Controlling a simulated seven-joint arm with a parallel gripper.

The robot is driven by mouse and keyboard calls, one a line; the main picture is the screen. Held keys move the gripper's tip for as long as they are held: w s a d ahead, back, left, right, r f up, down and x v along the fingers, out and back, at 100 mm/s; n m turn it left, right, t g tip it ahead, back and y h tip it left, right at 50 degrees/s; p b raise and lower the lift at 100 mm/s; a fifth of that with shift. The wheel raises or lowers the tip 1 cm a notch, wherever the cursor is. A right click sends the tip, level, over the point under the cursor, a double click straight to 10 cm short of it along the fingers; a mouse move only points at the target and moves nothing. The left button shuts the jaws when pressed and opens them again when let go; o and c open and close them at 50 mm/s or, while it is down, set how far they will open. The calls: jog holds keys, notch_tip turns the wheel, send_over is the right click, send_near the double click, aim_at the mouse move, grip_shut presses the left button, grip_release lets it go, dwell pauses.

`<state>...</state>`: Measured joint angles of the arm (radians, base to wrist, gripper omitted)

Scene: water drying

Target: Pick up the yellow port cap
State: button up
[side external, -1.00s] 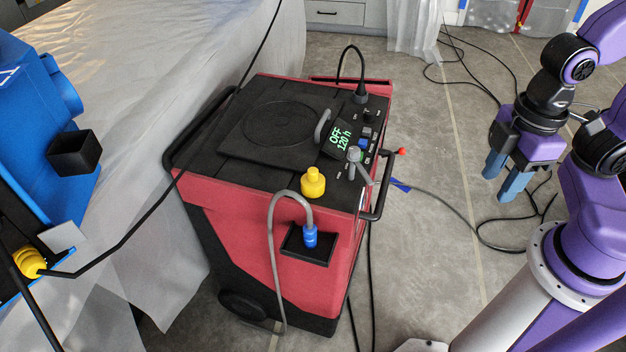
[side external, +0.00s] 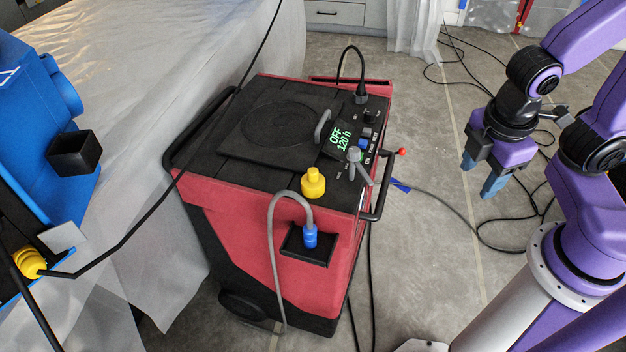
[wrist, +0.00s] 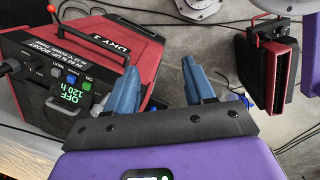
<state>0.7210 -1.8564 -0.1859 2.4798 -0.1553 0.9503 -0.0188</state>
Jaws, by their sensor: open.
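The yellow port cap (side external: 313,184) stands upright on the black top of the red machine (side external: 250,220), near its front right edge, in the side external view. It does not show in the wrist view. My gripper (side external: 481,174) is open and empty, with its blue fingers pointing down over the floor, well to the right of the machine and apart from the cap. In the wrist view my gripper (wrist: 160,69) also shows nothing between its fingers, and the machine (wrist: 125,40) lies to the left.
A grey hose with a blue plug (side external: 310,236) arches just in front of the cap. A grey-handled valve (side external: 355,158) and a side handle (side external: 380,190) stand between cap and gripper. Cables (side external: 480,230) lie on the floor. A blue unit (side external: 40,130) is at the left.

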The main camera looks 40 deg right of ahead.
jog(key=w+a+f+n+t+h, duration=0.2)
jog(key=w+a+n+h, duration=0.15)
jog(key=w, duration=0.25)
jog(key=n+t, duration=1)
jog(key=n, duration=0.4)
send_near(313, 172)
jog(key=shift+m, duration=0.25)
jog(key=x, duration=0.7)
jog(key=shift+w+r, duration=0.15)
jog(key=shift+r, duration=0.15)
jog(key=shift+f+x, duration=0.15)
jog(key=shift+x, duration=1.2)
jog(key=shift+f+x, duration=0.2)
jog(key=shift+x, duration=1.1)
grip_shut()
